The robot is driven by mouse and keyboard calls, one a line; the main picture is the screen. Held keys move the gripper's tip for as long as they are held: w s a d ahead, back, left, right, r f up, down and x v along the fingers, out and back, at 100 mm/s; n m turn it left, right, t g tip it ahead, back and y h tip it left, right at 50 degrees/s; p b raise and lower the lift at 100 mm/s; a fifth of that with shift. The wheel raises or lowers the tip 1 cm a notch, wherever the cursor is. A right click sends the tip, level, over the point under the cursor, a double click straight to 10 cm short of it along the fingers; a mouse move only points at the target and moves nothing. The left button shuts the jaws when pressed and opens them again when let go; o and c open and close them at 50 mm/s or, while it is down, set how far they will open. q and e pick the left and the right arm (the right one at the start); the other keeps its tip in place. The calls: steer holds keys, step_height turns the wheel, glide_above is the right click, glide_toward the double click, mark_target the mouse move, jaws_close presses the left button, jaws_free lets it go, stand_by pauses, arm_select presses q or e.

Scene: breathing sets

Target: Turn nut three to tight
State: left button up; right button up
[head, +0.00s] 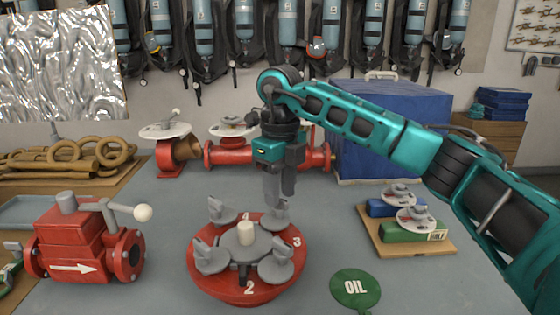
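A round red base (205,283) on the bench carries a grey hub with a pale centre knob (246,231) and several grey wing nuts around it. White numbers 4, 3 and 2 show on its rim. The 3 lies at the right, between the back-right wing nut (279,212) and the front-right wing nut (275,267). My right gripper (280,199) points down over the back-right nut, its fingertips at or just above it. The fingers overlap in this view, so their gap and any contact are unclear. My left gripper is out of view.
A red valve block (72,240) with a white-knobbed lever stands left. A green OIL disc (355,290) lies front right. A wooden board (440,243) with boxed handwheels is at right. Red pipework (222,156) and a blue crate (390,120) stand behind.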

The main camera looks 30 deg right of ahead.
step_height(320, 180, up, 12)
stand_by(0.4)
stand_by(0.5)
